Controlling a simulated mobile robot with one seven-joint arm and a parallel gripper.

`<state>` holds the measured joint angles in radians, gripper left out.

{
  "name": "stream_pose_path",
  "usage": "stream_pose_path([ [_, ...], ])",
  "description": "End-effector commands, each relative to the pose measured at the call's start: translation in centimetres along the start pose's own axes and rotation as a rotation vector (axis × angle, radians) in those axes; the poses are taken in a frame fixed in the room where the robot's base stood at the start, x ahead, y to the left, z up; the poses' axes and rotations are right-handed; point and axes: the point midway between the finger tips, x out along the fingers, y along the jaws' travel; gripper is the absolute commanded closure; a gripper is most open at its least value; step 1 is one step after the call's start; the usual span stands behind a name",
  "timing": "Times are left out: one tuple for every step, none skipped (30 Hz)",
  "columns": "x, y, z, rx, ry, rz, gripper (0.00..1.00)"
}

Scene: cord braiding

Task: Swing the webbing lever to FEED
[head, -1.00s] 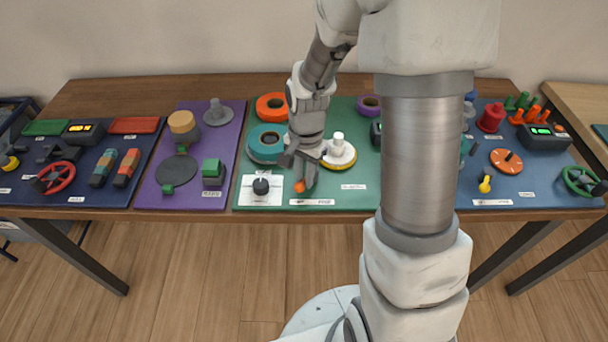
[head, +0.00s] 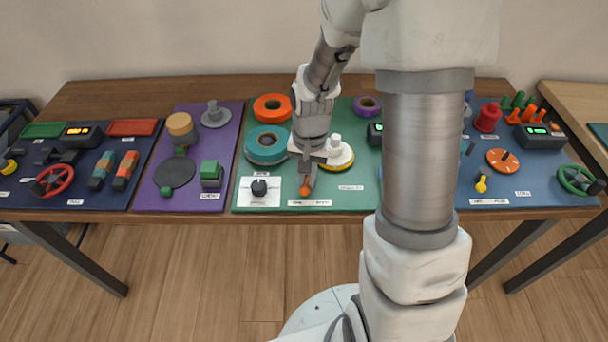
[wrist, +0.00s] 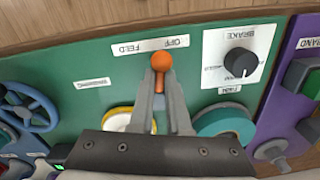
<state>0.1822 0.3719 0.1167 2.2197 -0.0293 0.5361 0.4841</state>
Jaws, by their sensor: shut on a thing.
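The webbing lever's orange knob (head: 304,190) shows at the front of the green board, just behind a white label strip (head: 310,203). In the wrist view the orange lever (wrist: 161,64) stands between my fingers, its ball end beyond the tips. The strip (wrist: 148,46) appears upside down there, with FEED at its left and OFF at its right. The knob is between the two words, nearer OFF. My gripper (head: 307,180) reaches down from behind and is shut on the lever; its fingers also show in the wrist view (wrist: 161,90). They hide part of the shaft.
A white BRAKE plate with a black dial (head: 259,187) lies left of the lever. A teal roll (head: 267,144) and a white and yellow spool (head: 336,155) stand close behind. An orange roll (head: 272,107) is farther back. The board's front edge is clear.

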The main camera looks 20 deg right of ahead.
Motion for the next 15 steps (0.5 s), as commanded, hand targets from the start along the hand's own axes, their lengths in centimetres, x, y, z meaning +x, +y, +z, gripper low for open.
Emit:
stream_pose_path([
  [0.0, 0.2, 0.4, -0.045, -0.012, 0.003, 1.00],
  [0.0, 0.3, 0.4, -0.074, -0.014, 0.003, 1.00],
  [0.0, 0.4, 0.4, -0.111, -0.015, 0.002, 1.00],
  [0.0, 0.5, 0.4, -0.140, -0.016, 0.002, 1.00],
  [0.0, 0.6, 0.4, -0.168, -0.017, 0.002, 1.00],
  [0.0, 0.8, 0.3, -0.206, -0.018, 0.002, 1.00],
  [0.0, 0.9, 0.3, -0.234, -0.019, 0.002, 1.00],
  [0.0, 1.0, 0.3, -0.262, -0.020, 0.002, 1.00],
  [0.0, 1.1, 0.3, -0.300, -0.022, 0.001, 1.00],
  [0.0, 1.2, 0.2, -0.328, -0.023, 0.001, 1.00],
  [0.0, 1.3, 0.2, -0.356, -0.024, 0.001, 1.00],
  [0.0, 1.4, 0.2, -0.393, -0.026, 0.001, 1.00],
  [0.0, 1.6, 0.1, -0.419, -0.027, 0.001, 1.00],
  [0.0, 1.7, 0.1, -0.445, -0.029, 0.001, 1.00],
  [0.0, 1.8, 0.1, -0.479, -0.030, 0.001, 1.00],
])
